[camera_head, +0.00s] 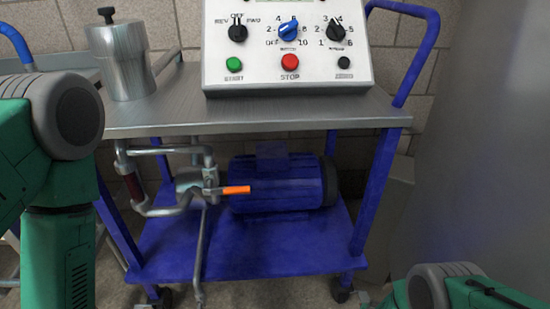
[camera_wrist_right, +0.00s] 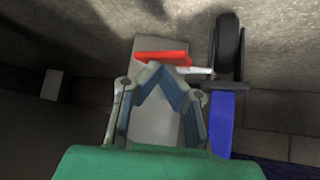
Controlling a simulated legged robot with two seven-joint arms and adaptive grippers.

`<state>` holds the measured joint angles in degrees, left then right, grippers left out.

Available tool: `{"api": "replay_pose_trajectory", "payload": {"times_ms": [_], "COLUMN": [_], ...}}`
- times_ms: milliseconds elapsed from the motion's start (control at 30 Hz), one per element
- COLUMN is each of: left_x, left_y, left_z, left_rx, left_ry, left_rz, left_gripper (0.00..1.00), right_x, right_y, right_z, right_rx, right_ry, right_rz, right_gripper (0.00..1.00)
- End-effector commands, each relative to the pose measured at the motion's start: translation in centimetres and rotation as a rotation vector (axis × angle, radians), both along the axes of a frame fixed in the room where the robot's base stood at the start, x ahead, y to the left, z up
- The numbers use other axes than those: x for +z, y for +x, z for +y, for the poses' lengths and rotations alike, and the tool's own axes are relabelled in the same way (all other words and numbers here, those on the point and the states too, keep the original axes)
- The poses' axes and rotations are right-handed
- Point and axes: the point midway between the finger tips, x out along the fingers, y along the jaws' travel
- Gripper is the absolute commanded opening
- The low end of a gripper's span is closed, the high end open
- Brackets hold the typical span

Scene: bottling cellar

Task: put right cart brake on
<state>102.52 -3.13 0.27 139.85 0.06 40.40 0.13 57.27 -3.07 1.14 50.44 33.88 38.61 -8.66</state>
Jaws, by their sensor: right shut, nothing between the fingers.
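The blue cart with a steel top (camera_head: 260,116) stands in front of me. In the head view, a dark caster (camera_head: 342,291) shows at its lower right. In the right wrist view, a black wheel (camera_wrist_right: 229,48) sits at the end of a blue frame bar (camera_wrist_right: 220,125). A red brake lever (camera_wrist_right: 162,58) sticks out to the left of the wheel. My right gripper (camera_wrist_right: 156,70) is shut and empty, its fingertips just below the red lever in the picture. I cannot tell whether they touch it. My left gripper is outside both views.
A control box (camera_head: 288,50) and a metal canister (camera_head: 122,62) stand on the cart top. A blue motor (camera_head: 280,185) and piping with an orange-handled valve (camera_head: 236,190) are below. A grey surface (camera_head: 480,150) closes in on the right.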

Motion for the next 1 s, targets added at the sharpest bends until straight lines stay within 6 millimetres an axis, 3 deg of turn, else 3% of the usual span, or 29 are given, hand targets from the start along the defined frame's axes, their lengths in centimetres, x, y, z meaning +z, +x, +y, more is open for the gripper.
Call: {"api": "replay_pose_trajectory", "payload": {"times_ms": [1000], "left_x": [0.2], "left_y": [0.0], "left_z": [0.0], "left_rx": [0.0], "left_ry": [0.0], "left_rz": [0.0], "left_gripper": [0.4], "right_x": [-2.0], "right_y": [-0.1], "right_z": [0.0], "right_rx": [0.0], "right_ry": [0.001], "right_rz": [0.002], "right_gripper": [0.0]}}
